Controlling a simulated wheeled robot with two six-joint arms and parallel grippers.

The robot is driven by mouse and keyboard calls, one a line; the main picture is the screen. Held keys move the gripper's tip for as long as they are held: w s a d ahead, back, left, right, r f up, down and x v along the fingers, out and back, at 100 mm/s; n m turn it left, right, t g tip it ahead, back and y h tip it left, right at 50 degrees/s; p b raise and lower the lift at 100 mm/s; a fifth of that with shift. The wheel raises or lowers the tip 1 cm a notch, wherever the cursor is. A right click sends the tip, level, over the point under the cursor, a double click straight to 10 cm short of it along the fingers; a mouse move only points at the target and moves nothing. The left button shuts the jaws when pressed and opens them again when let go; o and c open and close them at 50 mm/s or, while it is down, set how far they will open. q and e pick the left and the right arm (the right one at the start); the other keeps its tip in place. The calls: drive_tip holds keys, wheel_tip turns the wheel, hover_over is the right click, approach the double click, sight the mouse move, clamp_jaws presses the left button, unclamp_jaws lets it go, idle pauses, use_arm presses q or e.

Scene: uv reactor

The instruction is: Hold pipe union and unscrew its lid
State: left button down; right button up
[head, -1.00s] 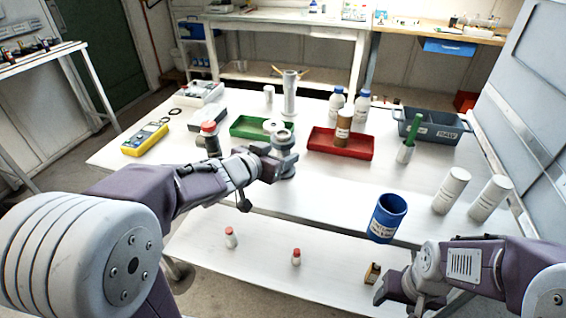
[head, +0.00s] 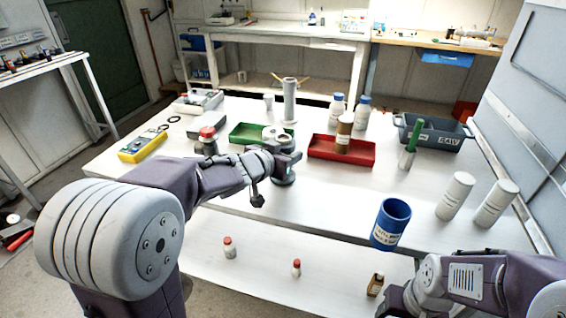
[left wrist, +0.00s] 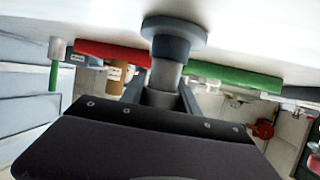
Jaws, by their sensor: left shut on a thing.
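The grey pipe union (head: 285,172) stands upright on its round flange on the white table, near the front middle. My left gripper (head: 279,156) is shut around its upper part from the left side. The left wrist view, which is upside down, shows the pipe union (left wrist: 168,72) between my left gripper's fingers (left wrist: 166,92), with its wide flange on the table. I cannot clearly make out its lid; the gripper covers part of the top. My right gripper (head: 392,300) is low at the right front, away from the union; its opening cannot be made out.
A green tray (head: 240,137) and a red tray (head: 325,152) lie behind the union. A red-capped grey part (head: 208,142) stands to its left. A blue cup (head: 388,222) and two white cylinders (head: 457,196) stand at right. Small bottles sit on the lower front shelf.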

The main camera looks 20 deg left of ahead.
sight(288, 137)
use_arm(q)
drive_tip(key=shift+r, duration=0.15)
wheel_tip(288, 137, up, 5)
drive_tip(key=p, duration=0.4)
drive_tip(key=shift+p, duration=0.4)
drive_tip(key=s+d+r+b, duration=0.3)
drive_tip(key=s+d+r, duration=0.2)
drive_tip(key=d, duration=0.5)
drive_tip(key=shift+s+r+b, duration=0.35)
drive_tip(key=shift+s, duration=0.1)
drive_tip(key=c, duration=1.5)
unclamp_jaws()
clamp_jaws()
wheel_tip(288, 137, up, 23)
drive_tip(key=p, duration=2.3)
wheel_tip(288, 137, down, 19)
drive_tip(key=s+m+g+h, duration=0.1)
drive_tip(key=s+m+h, duration=0.1)
drive_tip(key=m+h, duration=0.1)
drive_tip(key=shift+s+d+g+h, duration=0.15)
drive_tip(key=shift+g+h, duration=0.15)
